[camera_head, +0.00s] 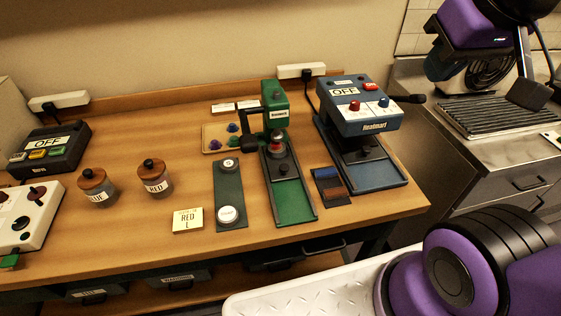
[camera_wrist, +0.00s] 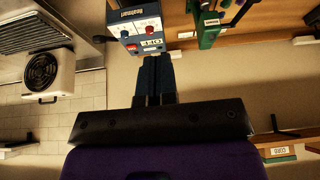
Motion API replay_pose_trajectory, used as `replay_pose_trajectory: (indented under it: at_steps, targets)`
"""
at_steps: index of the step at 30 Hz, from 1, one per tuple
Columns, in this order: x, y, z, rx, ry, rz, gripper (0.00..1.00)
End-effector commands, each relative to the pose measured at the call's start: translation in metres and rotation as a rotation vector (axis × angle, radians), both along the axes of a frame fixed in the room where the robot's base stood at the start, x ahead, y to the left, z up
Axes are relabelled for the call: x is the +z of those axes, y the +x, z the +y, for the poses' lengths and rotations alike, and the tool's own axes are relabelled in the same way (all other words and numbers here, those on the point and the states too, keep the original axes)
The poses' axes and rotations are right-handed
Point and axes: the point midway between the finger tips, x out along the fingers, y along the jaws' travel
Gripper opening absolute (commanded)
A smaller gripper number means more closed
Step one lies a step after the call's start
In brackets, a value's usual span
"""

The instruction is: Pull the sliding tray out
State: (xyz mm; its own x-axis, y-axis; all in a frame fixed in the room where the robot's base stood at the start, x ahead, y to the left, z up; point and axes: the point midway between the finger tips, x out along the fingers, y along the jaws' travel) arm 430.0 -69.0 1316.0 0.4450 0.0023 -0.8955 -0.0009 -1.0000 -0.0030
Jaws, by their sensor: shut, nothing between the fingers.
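The blue Heatmart press (camera_head: 357,106) stands at the right of the table, its label reading OFF. Under its head a blue tray (camera_head: 378,176) with a black knob (camera_head: 366,151) lies on the base. The green press (camera_head: 276,105) left of it has a green tray (camera_head: 293,203) with a dark knob (camera_head: 283,169). I cannot tell which tray is the sliding one. My gripper (camera_wrist: 154,68) is shut and empty in the wrist view, apart from the trays. The blue press (camera_wrist: 138,24) shows upside down beyond its fingers.
A grill (camera_head: 497,114) and a fan (camera_head: 490,76) are on the steel counter to the right.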

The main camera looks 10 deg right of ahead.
Motion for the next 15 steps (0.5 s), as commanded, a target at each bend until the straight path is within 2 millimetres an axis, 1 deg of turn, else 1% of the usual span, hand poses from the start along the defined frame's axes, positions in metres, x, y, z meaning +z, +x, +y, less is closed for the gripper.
replay_pose_trajectory:
  at_steps: [5, 6, 8, 9, 10, 13, 15]
  targets:
    - [0.0, 0.0, 0.0, 0.0, 0.0, 0.0, 0.0]
    - [0.0, 0.0, 0.0, 0.0, 0.0, 0.0, 0.02]
    - [0.0, 0.0, 0.0, 0.002, -0.002, 0.001, 0.16]
    - [-0.001, 0.002, 0.0, 0.009, -0.009, 0.004, 0.25]
    - [-0.001, 0.004, 0.001, 0.018, -0.017, 0.008, 0.32]
    - [-0.005, 0.016, 0.003, 0.079, -0.069, 0.033, 0.55]
    - [-0.009, 0.028, 0.006, 0.153, -0.127, 0.06, 0.57]
